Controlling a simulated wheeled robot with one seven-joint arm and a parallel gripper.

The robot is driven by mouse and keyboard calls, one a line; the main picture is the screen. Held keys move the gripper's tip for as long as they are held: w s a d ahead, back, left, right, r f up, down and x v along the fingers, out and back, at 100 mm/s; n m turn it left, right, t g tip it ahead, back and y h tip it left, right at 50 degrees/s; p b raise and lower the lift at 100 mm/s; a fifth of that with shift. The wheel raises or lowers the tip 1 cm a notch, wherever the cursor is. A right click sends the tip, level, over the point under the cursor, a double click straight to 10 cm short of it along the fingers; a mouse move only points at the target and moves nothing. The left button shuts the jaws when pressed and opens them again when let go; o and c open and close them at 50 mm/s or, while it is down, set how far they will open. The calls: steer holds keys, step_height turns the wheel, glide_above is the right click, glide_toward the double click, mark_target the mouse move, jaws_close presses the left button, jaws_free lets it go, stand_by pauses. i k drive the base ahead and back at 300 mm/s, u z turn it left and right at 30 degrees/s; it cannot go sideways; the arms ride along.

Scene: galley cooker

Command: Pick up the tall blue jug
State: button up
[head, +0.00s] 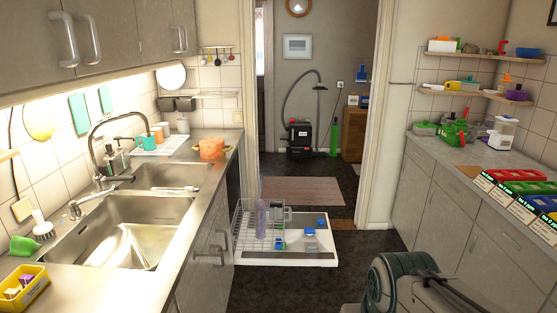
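A tall, pale blue-violet vessel (261,219) stands upright at the wire rack of the open, pulled-down appliance door (290,262), low in the middle of the head view. It is the tallest bluish thing there and looks like the tall blue jug; its handle and spout cannot be made out. Smaller containers with blue lids (321,222) stand to its right on the same door. A teal-grey part of my arm shows at the bottom right, well apart from the vessel. My gripper's fingers are not in view.
A sink counter (205,190) runs along the left, with a yellow box (22,287) at its near end. The right counter (452,158) holds colored trays (515,174) and containers.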

mark_target(260, 205)
steer(key=z, duration=0.1)
steer(key=i, duration=1.55)
steer(key=u, duration=0.45)
steer(key=i, duration=1.95)
steer(key=u, duration=0.35)
